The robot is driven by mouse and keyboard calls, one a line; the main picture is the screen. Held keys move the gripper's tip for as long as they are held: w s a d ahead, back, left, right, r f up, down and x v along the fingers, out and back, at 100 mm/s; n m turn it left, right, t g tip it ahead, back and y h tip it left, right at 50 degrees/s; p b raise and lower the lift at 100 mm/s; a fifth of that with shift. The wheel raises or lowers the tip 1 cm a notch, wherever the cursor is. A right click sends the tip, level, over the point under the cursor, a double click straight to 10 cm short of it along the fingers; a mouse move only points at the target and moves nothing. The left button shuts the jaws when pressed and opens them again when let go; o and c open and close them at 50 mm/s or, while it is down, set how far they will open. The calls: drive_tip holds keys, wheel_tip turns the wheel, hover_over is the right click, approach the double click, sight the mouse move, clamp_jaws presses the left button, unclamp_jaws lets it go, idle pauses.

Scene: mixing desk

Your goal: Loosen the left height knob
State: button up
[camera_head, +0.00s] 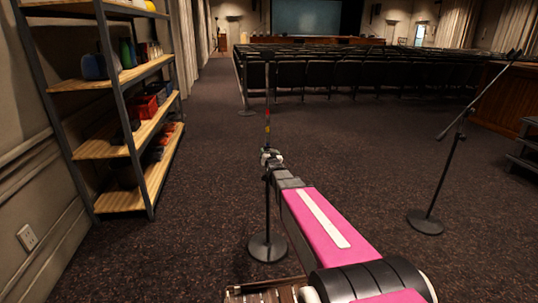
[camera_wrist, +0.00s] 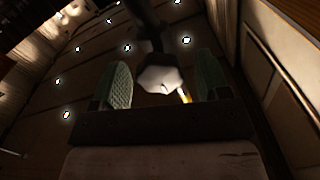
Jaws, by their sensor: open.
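A black microphone stand (camera_head: 268,215) with a round base stands upright on the carpet straight ahead in the head view, with coloured bands on its upper pole. My gripper (camera_head: 270,156) is at the middle of this stand, where the clutch is too small to make out clearly. In the wrist view my gripper (camera_wrist: 161,84) is open, with a green pad on each side. A pale faceted knob (camera_wrist: 161,79) lies between the pads, with visible gaps to both. The dark stand pole (camera_wrist: 146,18) runs up behind it. A small yellow piece shows beside the knob.
Another stand (camera_head: 427,222) with a slanted boom is at the right, and a thin one (camera_head: 246,95) is farther back. A shelf unit (camera_head: 128,145) with several items is at the left. Rows of seats (camera_head: 340,75) are beyond. The carpet between is clear.

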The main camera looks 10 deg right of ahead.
drive_tip(key=shift+w, duration=0.25)
drive_tip(key=c, duration=0.9)
drive_tip(key=shift+n, duration=0.4)
drive_tip(key=n, duration=0.8)
drive_tip(key=shift+n, duration=0.3)
drive_tip(key=n, duration=0.4)
drive_tip(key=shift+n, duration=2.1)
